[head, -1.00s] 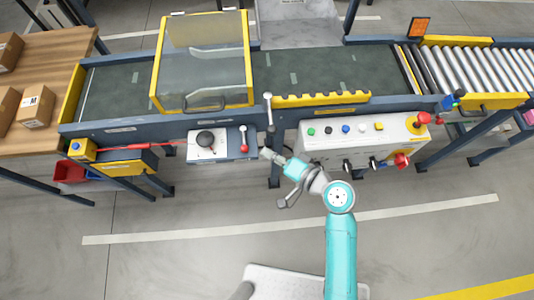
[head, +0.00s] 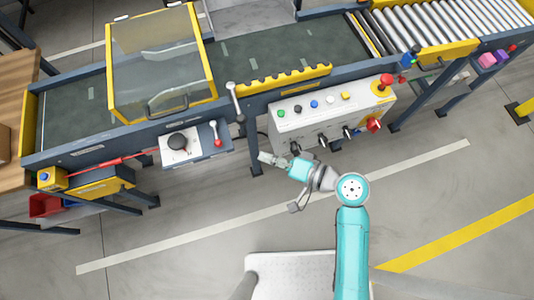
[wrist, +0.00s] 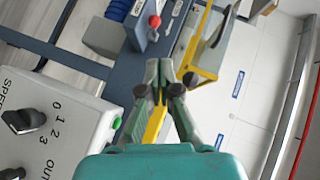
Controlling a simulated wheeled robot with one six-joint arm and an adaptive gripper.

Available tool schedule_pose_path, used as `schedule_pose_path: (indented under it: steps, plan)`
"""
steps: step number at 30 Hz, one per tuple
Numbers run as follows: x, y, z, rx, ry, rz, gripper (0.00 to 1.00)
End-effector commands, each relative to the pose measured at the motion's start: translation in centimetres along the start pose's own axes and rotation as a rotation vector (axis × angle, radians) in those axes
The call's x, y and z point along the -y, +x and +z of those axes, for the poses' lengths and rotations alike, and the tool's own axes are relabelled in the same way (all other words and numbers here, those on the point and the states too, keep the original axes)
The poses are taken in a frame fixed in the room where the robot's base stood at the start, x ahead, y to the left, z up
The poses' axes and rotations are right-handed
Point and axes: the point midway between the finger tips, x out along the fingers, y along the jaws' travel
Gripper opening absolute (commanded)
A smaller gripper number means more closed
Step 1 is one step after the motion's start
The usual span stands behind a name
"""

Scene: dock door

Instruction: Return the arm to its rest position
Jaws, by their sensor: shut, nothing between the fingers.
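My arm is teal and grey and reaches up from the bottom of the head view. My gripper (head: 268,158) is at its end, just left of the control box (head: 330,118) and in front of the conveyor's lower frame. In the wrist view the gripper (wrist: 158,68) points away from the camera, with its fingers together and nothing between them. The white control box (wrist: 50,120) fills the lower left there, with a black selector knob (wrist: 22,120) marked 0 to 3. I cannot tell the exact gap between gripper and box.
A small panel with a black knob and red-tipped lever (head: 195,143) is left of the gripper. A grey lever (head: 234,100) stands on the conveyor edge. A clear yellow-framed guard (head: 160,65) covers the belt. The floor (head: 200,225) in front is open.

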Motion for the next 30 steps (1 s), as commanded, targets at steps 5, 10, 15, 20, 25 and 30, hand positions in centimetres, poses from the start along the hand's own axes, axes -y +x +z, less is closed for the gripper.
schedule_pose_path:
  steps: [5,10,15,20,25,30]
  plan:
    - [0.0,0.0,0.0,0.000,0.000,0.000,0.00]
    - [0.0,0.0,0.0,-0.001,0.000,0.001,0.00]
    - [-1.5,-0.6,0.8,-0.050,0.006,0.054,0.00]
    - [-4.9,-2.9,2.7,-0.182,-0.006,0.199,0.00]
    - [-8.0,-7.0,4.8,-0.331,-0.069,0.381,0.00]
    - [-9.2,-12.0,6.9,-0.451,-0.183,0.547,0.00]
